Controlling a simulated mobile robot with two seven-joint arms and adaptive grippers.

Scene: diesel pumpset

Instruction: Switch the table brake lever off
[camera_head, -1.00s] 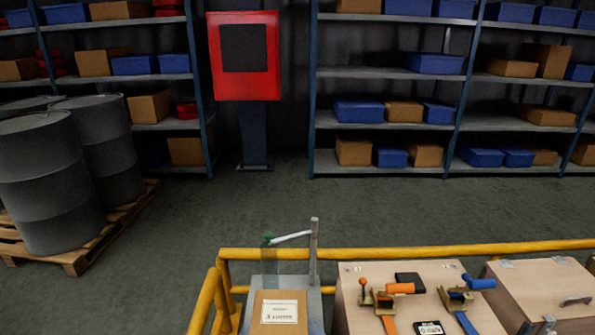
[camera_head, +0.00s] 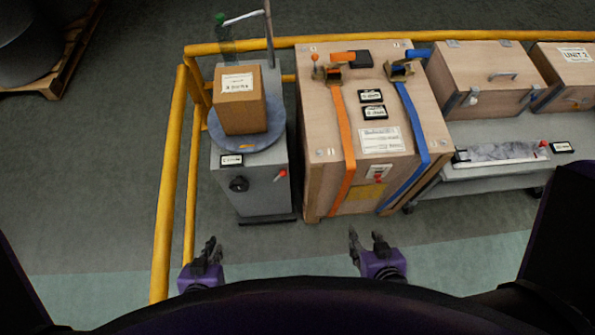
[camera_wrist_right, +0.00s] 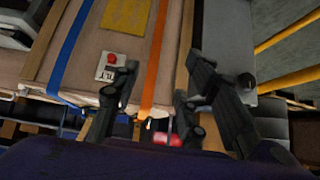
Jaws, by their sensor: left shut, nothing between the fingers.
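The grey cabinet (camera_head: 255,195) carries a round blue-grey turntable (camera_head: 275,132) with a cardboard box (camera_head: 240,105) on it. On the cabinet's front are a small lever with a red-orange handle (camera_head: 281,174), tilted up to the right, a black knob (camera_head: 239,184) and a label (camera_head: 231,160). I cannot read the lever's label. My left gripper (camera_head: 211,246) is shut and empty, below and in front of the cabinet. My right gripper (camera_head: 366,238) is open and empty in front of the strapped wooden crate. Its spread fingers also show in the right wrist view (camera_wrist_right: 161,80).
The wooden crate (camera_head: 330,120) beside the cabinet has orange and blue straps and a red switch (camera_head: 378,179), also in the right wrist view (camera_wrist_right: 110,58). Yellow railing (camera_head: 168,190) runs left and behind. Floor before the cabinet is clear.

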